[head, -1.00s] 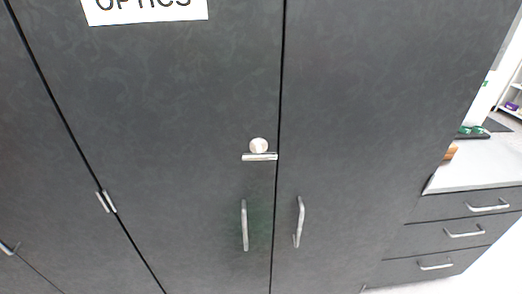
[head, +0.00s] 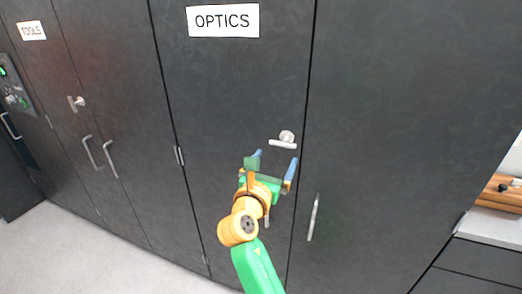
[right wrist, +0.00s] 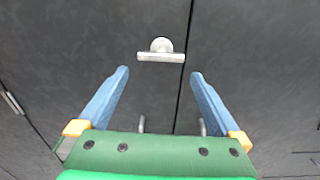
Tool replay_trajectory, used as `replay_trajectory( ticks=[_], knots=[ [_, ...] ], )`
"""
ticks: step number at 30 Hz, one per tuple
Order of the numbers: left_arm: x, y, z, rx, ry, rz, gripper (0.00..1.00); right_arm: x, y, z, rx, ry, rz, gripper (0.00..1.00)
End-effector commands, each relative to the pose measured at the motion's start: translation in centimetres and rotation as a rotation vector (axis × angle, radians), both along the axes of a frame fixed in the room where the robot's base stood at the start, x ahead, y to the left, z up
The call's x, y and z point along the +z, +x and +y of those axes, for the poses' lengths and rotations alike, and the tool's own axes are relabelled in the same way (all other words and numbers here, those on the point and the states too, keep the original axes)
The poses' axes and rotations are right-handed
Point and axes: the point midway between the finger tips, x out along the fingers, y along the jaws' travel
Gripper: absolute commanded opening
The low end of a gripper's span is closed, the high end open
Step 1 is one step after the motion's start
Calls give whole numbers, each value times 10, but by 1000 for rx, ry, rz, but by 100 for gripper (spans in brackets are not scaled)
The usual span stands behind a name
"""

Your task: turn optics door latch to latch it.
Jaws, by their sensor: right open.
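The optics door latch (head: 283,143) is a silver bar lying roughly level, with a round knob above it, on the dark cabinet door under the OPTICS sign (head: 223,20). In the right wrist view the latch (right wrist: 161,56) is ahead of the fingers, its right end close to the seam between the doors. My right gripper (head: 272,162) is open and empty, just below the latch in the head view. In the right wrist view its two blue fingers (right wrist: 160,75) stand wide apart, and no contact with the latch shows. My left gripper is not in view.
Door handles stand below the latch, one at the right door (head: 313,217). The TOOLS cabinet at left has its own latch (head: 76,102) and handles. A counter with drawers (head: 485,225) is at right. The floor (head: 80,255) at lower left is clear.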

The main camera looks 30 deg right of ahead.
Motion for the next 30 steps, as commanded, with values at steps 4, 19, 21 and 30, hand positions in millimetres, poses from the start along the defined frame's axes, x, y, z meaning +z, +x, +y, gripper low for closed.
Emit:
replay_trajectory(
  ticks=[4, 19, 21, 30],
  knots=[
    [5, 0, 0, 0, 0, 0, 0, 21, -3, -15, -48, -53, 14, 100],
    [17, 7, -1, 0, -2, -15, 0, 17, 38, -61, -40, -49, 13, 100],
    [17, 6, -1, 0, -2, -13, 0, 17, 38, -60, -40, -49, 13, 100],
    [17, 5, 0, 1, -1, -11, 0, 17, 38, -60, -40, -48, 14, 38]
  ],
)
